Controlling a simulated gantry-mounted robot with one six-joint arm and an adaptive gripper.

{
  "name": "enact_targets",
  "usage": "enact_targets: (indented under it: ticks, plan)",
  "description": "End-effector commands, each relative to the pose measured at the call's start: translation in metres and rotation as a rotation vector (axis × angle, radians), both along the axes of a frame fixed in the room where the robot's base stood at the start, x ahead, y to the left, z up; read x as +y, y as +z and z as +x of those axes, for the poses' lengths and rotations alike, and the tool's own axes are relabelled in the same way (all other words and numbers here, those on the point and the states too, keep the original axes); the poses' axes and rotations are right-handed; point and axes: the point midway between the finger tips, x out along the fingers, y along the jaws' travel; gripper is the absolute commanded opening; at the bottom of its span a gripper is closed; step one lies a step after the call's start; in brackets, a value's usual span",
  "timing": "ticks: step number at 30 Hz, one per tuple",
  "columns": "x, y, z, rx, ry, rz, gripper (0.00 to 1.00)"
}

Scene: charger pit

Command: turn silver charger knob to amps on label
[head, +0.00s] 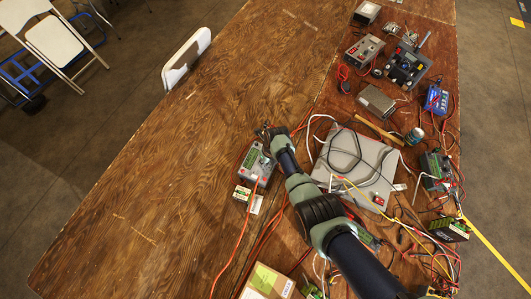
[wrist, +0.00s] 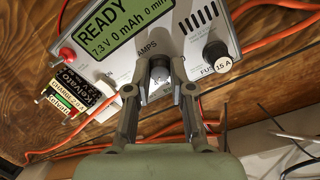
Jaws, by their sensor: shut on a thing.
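The silver charger (head: 257,168) stands on the wooden table; in the wrist view its silver face (wrist: 190,30) carries a green screen (wrist: 115,30) reading READY, 7.3 V, 0 mAh and 0 min. Its AMPS knob (wrist: 160,72) sits between the fingertips of my gripper (wrist: 158,82), which is shut on it. The knob's scale is mostly hidden by the fingers, so I cannot tell its setting. A black Kelvaro battery (wrist: 83,88) lies left of the charger, with a label (wrist: 65,108) that seems to read CHARGE 2.0 A. In the head view my gripper (head: 270,134) is over the charger.
A red terminal (wrist: 67,54) and a black fuse cap (wrist: 216,52) marked 15 A flank the knob. Orange cables (head: 240,235) run by the charger. A grey case (head: 375,165) and several other devices crowd the right. The table's left side (head: 150,190) is bare.

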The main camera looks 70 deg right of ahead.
Motion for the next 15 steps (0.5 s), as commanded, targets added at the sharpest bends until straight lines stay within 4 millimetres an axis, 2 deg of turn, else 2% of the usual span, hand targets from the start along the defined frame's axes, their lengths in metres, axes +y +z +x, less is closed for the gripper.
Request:
enact_targets:
  ticks: [11, 12, 15]
  plan:
    - [0.0001, 0.0001, 0.0000, 0.000, -0.002, 0.000, 0.00]
    - [0.0001, 0.0001, 0.0000, 0.000, -0.002, 0.000, 0.29]
    - [0.0000, 0.0001, 0.0000, 0.000, -0.002, 0.000, 0.45]
